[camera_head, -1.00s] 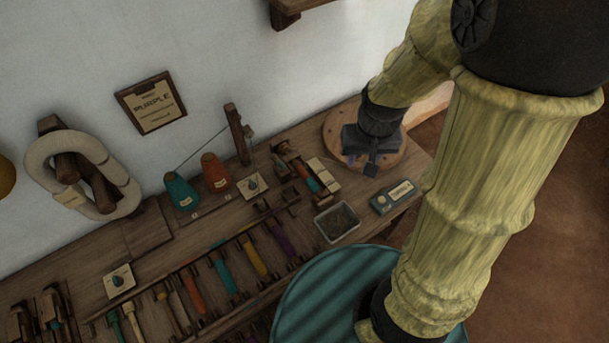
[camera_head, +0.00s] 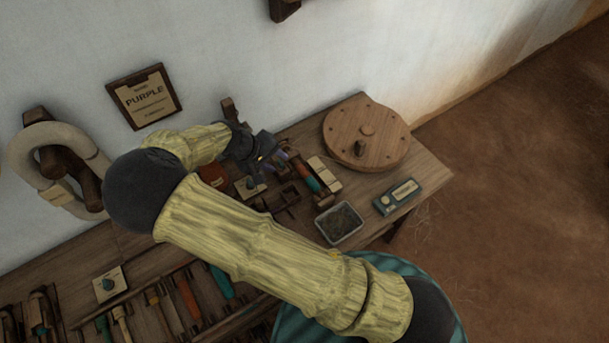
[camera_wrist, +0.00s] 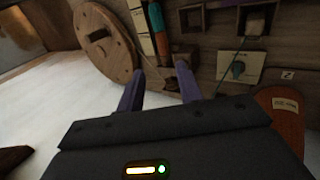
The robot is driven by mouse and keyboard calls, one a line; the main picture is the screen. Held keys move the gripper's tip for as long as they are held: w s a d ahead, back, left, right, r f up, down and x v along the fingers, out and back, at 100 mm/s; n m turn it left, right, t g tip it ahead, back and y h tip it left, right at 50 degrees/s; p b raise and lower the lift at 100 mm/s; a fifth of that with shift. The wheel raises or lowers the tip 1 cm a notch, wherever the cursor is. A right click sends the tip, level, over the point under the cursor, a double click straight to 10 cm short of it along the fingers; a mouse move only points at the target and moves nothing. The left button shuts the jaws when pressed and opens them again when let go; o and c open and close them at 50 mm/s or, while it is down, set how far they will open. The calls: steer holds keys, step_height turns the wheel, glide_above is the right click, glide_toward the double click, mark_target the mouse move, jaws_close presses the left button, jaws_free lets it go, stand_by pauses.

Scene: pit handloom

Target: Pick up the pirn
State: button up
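My gripper (camera_head: 268,160) is at the back of the bench, over the dark wooden winder-like fitting beside the cones. In the wrist view its two dark purple-tinted fingers (camera_wrist: 159,90) stand apart, with a dark wooden block (camera_wrist: 178,78) beyond them and nothing visibly held. Several coloured pirns lie in the rack at the front, among them an orange one (camera_head: 189,299) and a teal one (camera_head: 222,281). My arm covers the right part of that rack, and no purple pirn can be made out. A teal-and-orange piece (camera_head: 306,176) lies right of my gripper.
A round wooden disc (camera_head: 345,128) lies at the bench's right end. A metal tray (camera_head: 339,222) and a grey labelled box (camera_head: 398,196) stand in front of it. A sign (camera_head: 145,97) reading PURPLE hangs on the wall. An orange cone (camera_wrist: 283,115) is close by my gripper.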

steer(key=shift+a, duration=0.25)
steer(key=shift+f, duration=0.1)
steer(key=p, duration=0.1)
glide_toward(303, 173)
steer(key=x, duration=0.4)
steer(key=shift+d+f, duration=0.1)
steer(key=shift+s, duration=0.15)
steer(key=shift+w+p+x, duration=0.2)
steer(key=shift+p+x, duration=0.3)
steer(key=shift+x, duration=2.1)
steer(key=shift+c, duration=0.3)
